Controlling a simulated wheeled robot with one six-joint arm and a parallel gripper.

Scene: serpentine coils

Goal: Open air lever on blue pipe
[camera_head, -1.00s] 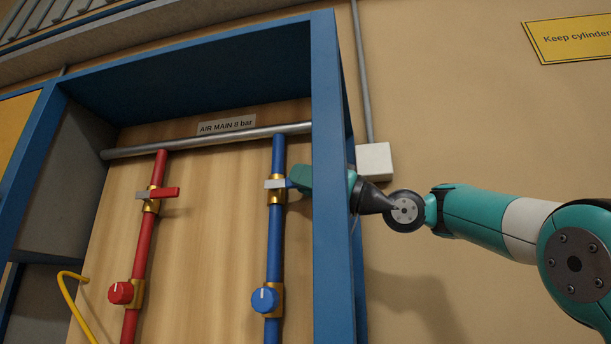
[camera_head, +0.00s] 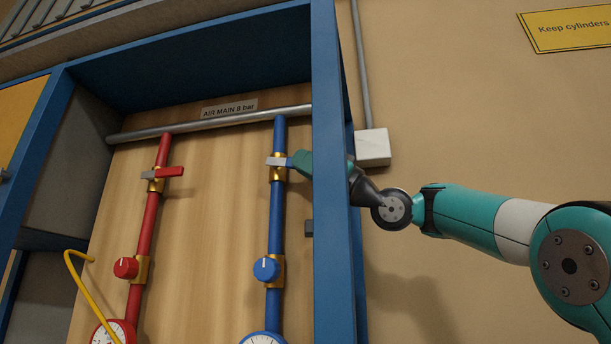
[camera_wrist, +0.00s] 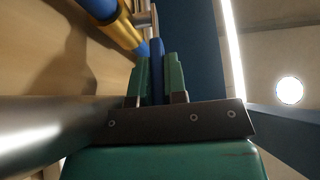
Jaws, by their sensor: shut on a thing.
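The blue pipe (camera_head: 275,222) runs down the wooden back panel on the right side of the blue-framed bay. Its air lever (camera_head: 279,162) lies crosswise at a brass valve body (camera_head: 278,174) near the top, with a grey end at the left. My gripper (camera_head: 292,161) reaches in past the right frame post and is shut on the lever's right part. In the wrist view the blue lever handle (camera_wrist: 156,62) sits between my two green fingers (camera_wrist: 158,75). The post hides part of my wrist in the head view.
A red pipe (camera_head: 148,220) with a similar red lever (camera_head: 168,172) stands to the left. A blue knob (camera_head: 266,269) and a gauge (camera_head: 263,339) sit lower on the blue pipe. The blue post (camera_head: 328,200) is close beside my wrist. A grey header pipe (camera_head: 210,124) crosses above.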

